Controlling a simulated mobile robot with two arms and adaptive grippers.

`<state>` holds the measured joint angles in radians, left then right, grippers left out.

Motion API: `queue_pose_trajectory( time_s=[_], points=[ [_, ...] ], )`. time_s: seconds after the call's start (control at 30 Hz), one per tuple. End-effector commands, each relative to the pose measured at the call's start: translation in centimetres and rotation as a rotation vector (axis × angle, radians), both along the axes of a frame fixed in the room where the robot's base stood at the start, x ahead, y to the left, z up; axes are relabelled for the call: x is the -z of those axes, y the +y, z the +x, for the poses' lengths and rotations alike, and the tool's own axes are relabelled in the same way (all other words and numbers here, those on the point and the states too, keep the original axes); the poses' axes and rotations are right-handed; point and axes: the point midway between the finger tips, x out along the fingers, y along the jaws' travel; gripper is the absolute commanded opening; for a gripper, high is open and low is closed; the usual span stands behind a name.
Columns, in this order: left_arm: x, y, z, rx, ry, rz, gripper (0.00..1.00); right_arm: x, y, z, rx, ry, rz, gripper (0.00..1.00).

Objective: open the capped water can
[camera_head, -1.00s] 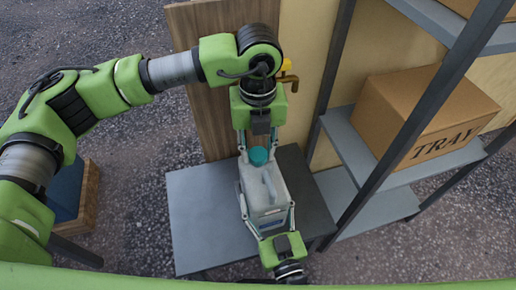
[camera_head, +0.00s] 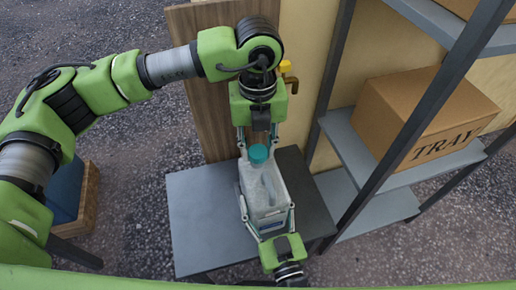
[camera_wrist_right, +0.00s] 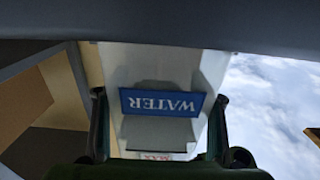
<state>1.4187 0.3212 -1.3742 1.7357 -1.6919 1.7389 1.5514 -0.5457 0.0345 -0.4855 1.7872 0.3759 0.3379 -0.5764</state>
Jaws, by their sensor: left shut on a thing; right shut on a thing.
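The water can (camera_head: 266,200) is a pale, box-shaped container with a handle on top, standing on the grey table. Its teal cap (camera_head: 258,154) is at the top, at the can's far end; I cannot tell whether it sits tight or loose. My left gripper (camera_head: 258,146) comes down from above and is shut on the cap. My right gripper (camera_head: 267,216) is at the near end, shut around the can's body with a finger on each side. In the right wrist view, the can's blue WATER label (camera_wrist_right: 161,103) appears upside down between the fingers.
The grey table (camera_head: 200,215) has clear room left of the can. A shelf rack (camera_head: 400,180) with a cardboard box marked TRAY (camera_head: 425,115) stands to the right. A wooden panel (camera_head: 205,110) rises behind the table. A wooden crate (camera_head: 88,200) is at left.

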Motion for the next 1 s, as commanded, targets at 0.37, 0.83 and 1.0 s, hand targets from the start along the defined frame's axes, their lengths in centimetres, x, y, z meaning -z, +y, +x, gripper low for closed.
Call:
queue_pose_trajectory(
  time_s=[0.37, 0.83, 1.0],
  points=[
    [-0.7, 0.0, 0.0, 0.001, 0.001, -0.001, 0.04, 0.0, 0.0, 0.0, 0.0, -0.001, 0.0, 0.02],
    [-3.7, -0.1, 0.0, 0.001, -0.002, -0.002, 0.04, 0.0, 0.0, 0.0, 0.0, -0.001, 0.0, 0.02],
    [-4.8, 0.0, -0.1, 0.001, 0.001, 0.0, 0.04, 0.0, 0.0, 0.0, 0.0, -0.001, 0.0, 0.02]
  ],
)
